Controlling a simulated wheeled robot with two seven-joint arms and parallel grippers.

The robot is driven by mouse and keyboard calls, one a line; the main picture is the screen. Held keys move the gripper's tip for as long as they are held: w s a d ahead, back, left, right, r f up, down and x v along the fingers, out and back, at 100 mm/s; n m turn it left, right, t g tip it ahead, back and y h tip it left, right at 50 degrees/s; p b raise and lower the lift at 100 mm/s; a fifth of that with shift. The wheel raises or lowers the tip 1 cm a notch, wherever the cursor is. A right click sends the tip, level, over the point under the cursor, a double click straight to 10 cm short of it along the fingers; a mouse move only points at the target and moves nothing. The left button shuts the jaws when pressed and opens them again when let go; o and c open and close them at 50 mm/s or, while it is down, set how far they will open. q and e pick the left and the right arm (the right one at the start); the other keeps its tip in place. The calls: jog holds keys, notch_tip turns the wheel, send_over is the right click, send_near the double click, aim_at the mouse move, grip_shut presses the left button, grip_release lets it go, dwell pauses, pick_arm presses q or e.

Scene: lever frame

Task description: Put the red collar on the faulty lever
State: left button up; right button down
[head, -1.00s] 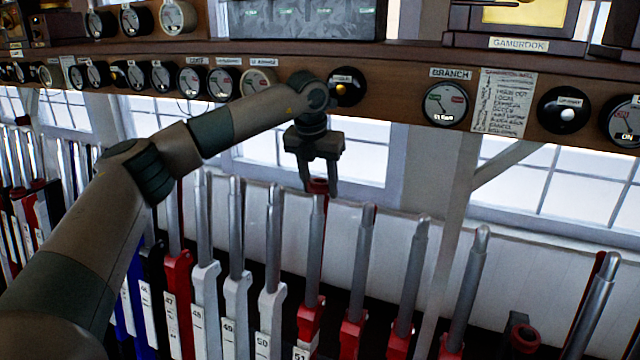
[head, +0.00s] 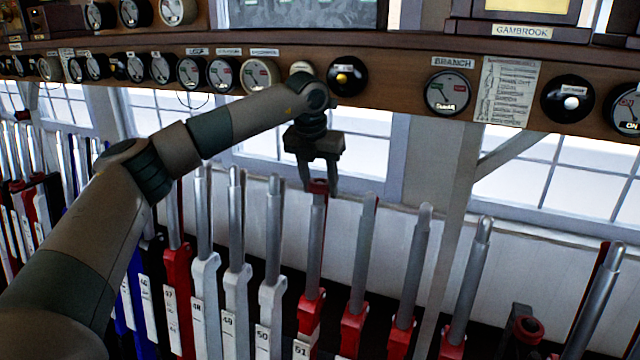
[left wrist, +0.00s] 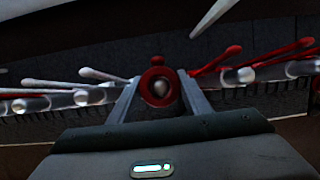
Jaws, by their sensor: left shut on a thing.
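My left gripper (head: 319,188) points down and is shut on the red collar (head: 318,186), at the top of the silver handle of a red lever (head: 315,240) with the number plate 51. In the left wrist view the red collar (left wrist: 159,88) sits between the two fingers as a ring, and a rounded lever tip (left wrist: 160,88) shows within its hole. The collar appears to be around or just at the tip; how far down it sits is hard to tell. My right gripper is not in view. No fault mark shows on the lever.
White levers (head: 236,270) stand close on the left of lever 51, and more red levers (head: 353,320) on its right. A short dark post with a red ring (head: 527,328) stands at the lower right. An instrument shelf (head: 400,90) with dials runs behind the arm.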

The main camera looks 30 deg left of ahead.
pick_arm(q)
jog(key=shift+s+f+b, duration=0.15)
jog(key=shift+f+b, duration=0.55)
jog(key=shift+f, duration=0.25)
jog(key=o, duration=1.2)
jog(key=shift+r, duration=0.1)
jog(key=shift+p+v, duration=1.65)
jog(key=shift+v, duration=2.8)
